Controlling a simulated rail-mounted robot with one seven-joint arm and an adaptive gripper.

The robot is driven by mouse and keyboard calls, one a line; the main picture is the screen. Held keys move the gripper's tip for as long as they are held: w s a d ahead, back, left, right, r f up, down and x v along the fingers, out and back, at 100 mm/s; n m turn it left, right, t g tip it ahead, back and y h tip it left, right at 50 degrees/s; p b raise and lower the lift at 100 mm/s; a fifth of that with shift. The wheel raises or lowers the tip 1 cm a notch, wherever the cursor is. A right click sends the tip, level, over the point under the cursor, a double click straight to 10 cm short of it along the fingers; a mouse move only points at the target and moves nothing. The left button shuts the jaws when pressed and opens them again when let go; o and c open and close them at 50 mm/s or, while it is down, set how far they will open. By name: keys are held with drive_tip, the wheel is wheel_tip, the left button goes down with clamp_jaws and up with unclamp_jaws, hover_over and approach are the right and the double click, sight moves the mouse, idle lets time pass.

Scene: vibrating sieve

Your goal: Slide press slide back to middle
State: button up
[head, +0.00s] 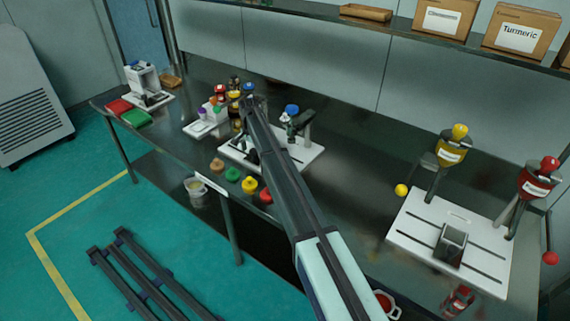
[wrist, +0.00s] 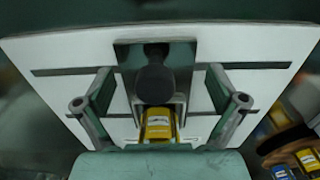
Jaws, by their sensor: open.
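The press slide (wrist: 185,70) is a grey metal holder on a white slotted base plate (wrist: 70,50), at the middle of the wrist view. A dark round knob or press head stands in front of it and hides part of it. A yellow labelled container (wrist: 157,124) sits at the slide's near side. My gripper (wrist: 160,102) is open, with one finger on each side of the slide and gaps between. In the head view the press base plate (head: 311,155) is at the middle of the bench, and my arm hides much of the press.
A dispenser station (head: 410,225) with yellow and red hoppers stands at the right of the bench. Small coloured lids (head: 249,185) lie along the front edge. Bottles (head: 234,84) and a white rack stand left of the press. A shelf (head: 310,18) runs above.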

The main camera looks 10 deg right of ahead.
idle(0.3)
drive_tip(key=shift+r+p, duration=1.7)
drive_tip(key=shift+r, duration=2.85)
